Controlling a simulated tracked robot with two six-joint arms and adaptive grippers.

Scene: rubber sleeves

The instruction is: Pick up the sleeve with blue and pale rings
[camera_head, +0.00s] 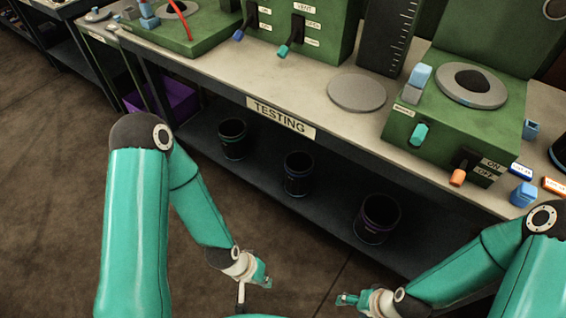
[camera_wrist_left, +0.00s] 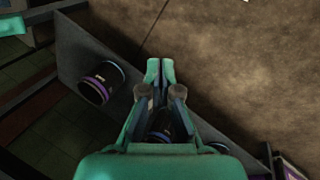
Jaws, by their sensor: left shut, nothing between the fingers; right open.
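Three dark, open-topped sleeves stand on the lower shelf: a left one (camera_head: 232,140), a middle one (camera_head: 298,176) and a right one (camera_head: 376,222). The right one shows purple near its top; the middle one has faint bluish bands. The rings are too dark to tell surely which is blue and pale. My left gripper (camera_head: 262,272) is shut and empty in front of the shelf, apart from the sleeves. My right gripper (camera_head: 348,299) is open and empty, lower right.
The bench top (camera_head: 300,75) above the shelf carries green machines with levers and a round grey plate (camera_head: 357,93). Its front edge bears a TESTING sign (camera_head: 281,117). A purple bin (camera_head: 170,101) stands left under the bench. The brown floor before the shelf is clear.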

